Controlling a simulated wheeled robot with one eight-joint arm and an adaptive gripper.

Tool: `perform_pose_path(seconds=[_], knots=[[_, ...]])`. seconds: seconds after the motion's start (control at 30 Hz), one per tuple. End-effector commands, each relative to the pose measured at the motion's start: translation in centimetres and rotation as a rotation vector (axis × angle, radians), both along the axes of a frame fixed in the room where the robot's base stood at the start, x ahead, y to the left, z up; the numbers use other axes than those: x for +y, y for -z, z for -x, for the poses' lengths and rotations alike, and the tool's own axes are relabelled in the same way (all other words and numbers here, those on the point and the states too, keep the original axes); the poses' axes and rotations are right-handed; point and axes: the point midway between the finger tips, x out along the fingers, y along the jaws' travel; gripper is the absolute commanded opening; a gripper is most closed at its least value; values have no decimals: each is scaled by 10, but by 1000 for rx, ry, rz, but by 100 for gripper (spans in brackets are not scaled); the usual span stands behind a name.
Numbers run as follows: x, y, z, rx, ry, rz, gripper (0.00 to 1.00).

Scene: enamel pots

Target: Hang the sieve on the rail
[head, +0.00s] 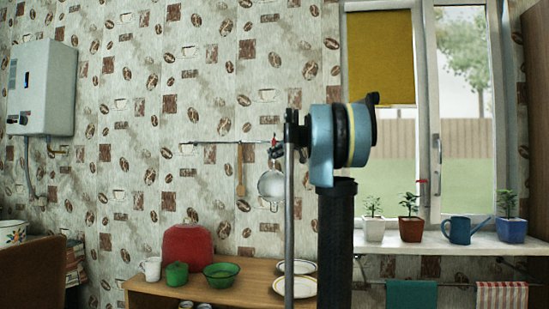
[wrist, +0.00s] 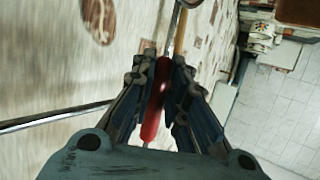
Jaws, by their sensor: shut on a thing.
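The sieve (head: 271,185) shows in the head view as a pale round bowl below the rail, in front of the papered wall. Its red handle (wrist: 153,118) lies between the fingers of my gripper (wrist: 160,75), which are shut on it. In the wrist view its metal neck runs up out of the picture. My gripper (head: 275,150) is small and partly hidden behind my arm in the head view, near the right part of the rail (head: 215,142). The rail also shows in the wrist view (wrist: 55,118), left of the fingers. Whether sieve and rail touch, I cannot tell.
A wooden spoon (head: 240,170) hangs from the rail, left of the sieve. Below, a wooden cabinet (head: 145,291) bears a red rounded object (head: 188,246), a white mug (head: 150,268), a green bowl (head: 221,275) and plates (head: 295,287). Potted plants stand on the windowsill (head: 440,243).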

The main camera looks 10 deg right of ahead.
Motion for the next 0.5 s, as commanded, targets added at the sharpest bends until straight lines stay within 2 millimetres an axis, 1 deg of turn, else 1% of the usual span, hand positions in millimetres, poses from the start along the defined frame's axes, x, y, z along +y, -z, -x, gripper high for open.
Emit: perform_pose_path(seconds=[0.5], knots=[[-8, 0, -24, 0, 0, 0, 0]])
